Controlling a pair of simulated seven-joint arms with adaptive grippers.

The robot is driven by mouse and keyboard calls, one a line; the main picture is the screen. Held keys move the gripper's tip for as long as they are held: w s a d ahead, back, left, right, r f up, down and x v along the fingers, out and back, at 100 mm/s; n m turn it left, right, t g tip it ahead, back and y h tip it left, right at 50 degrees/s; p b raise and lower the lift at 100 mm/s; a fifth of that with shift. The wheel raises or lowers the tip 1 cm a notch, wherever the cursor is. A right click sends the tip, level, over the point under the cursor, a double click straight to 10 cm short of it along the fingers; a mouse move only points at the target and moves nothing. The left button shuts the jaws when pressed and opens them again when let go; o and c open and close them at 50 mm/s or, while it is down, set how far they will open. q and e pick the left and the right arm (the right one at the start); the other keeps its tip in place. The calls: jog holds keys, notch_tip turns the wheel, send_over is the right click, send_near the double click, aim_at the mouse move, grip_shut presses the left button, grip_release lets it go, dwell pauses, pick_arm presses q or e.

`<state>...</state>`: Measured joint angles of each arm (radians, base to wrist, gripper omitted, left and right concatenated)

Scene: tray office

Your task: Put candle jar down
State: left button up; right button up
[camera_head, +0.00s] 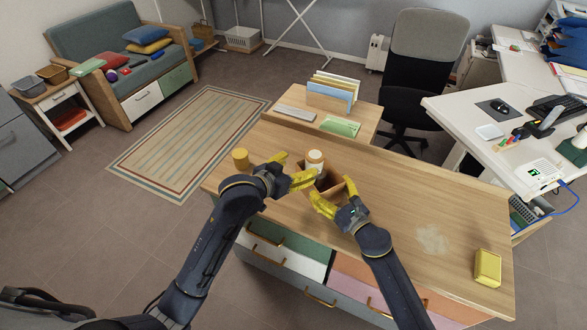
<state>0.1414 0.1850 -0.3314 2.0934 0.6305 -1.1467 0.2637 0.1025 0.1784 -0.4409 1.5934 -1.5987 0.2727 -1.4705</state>
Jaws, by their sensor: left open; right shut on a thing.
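A small jar with a pale body and an orange-brown band (315,160), which looks like the candle jar, stands upright at the far side of an open brown box (332,186). I cannot tell whether its base is inside the box or behind it. My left gripper (293,170) is open, its yellow fingers just left of the jar, with no thing held. My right gripper (336,199) is at the near right side of the box and appears shut on the box's wall. My fingers hide part of the box.
A yellow container (487,267) stands at the right end of the wooden desk (400,190). A file rack (330,98) and a green pack (340,126) sit behind. The desk's right middle is mostly clear.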

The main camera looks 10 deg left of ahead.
pick_arm(q)
jog(key=shift+v, duration=0.85)
pick_arm(e)
jog(key=o, duration=0.9)
jog(key=shift+o, duration=0.2)
